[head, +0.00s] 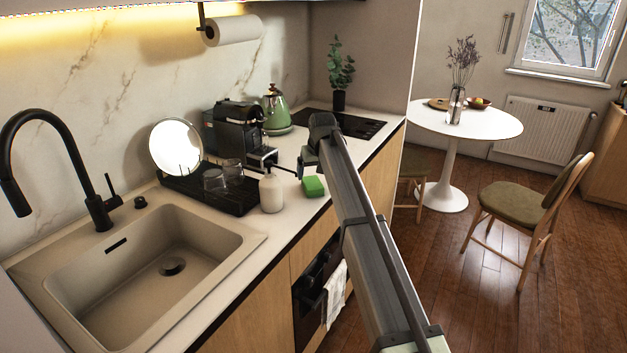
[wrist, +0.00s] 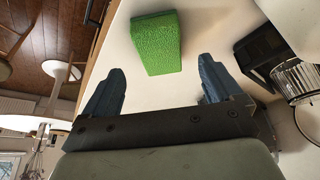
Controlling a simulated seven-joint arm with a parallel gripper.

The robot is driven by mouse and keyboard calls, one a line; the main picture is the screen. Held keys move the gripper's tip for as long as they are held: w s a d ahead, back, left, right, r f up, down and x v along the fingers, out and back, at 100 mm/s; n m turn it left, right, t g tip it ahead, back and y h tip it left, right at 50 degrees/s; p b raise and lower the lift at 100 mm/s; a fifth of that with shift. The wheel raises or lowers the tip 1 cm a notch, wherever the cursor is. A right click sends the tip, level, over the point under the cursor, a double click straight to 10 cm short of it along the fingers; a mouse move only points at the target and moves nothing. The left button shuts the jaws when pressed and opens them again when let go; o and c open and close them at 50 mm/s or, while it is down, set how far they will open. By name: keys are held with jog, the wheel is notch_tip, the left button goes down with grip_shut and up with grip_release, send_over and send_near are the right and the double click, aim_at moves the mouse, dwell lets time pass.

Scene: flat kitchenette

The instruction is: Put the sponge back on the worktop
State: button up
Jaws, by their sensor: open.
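The green sponge (head: 313,186) lies on the pale worktop (head: 295,222), close to its front edge and to the right of a white soap bottle. In the wrist view the sponge (wrist: 158,43) sits just beyond the fingertips, near the top and centred between them. My gripper (wrist: 158,82) is open and empty, with a gap between its blue-grey fingers and the sponge. In the head view my gripper (head: 301,163) is just above and behind the sponge, partly hidden by my arm.
A white soap bottle (head: 271,190) stands left of the sponge. A black drying rack (head: 225,197) with glasses and a plate is further left, beside the sink (head: 165,275). A coffee machine (head: 235,132) and green kettle (head: 275,110) stand behind.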

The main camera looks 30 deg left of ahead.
jog(key=v, duration=0.6)
dwell(0.4)
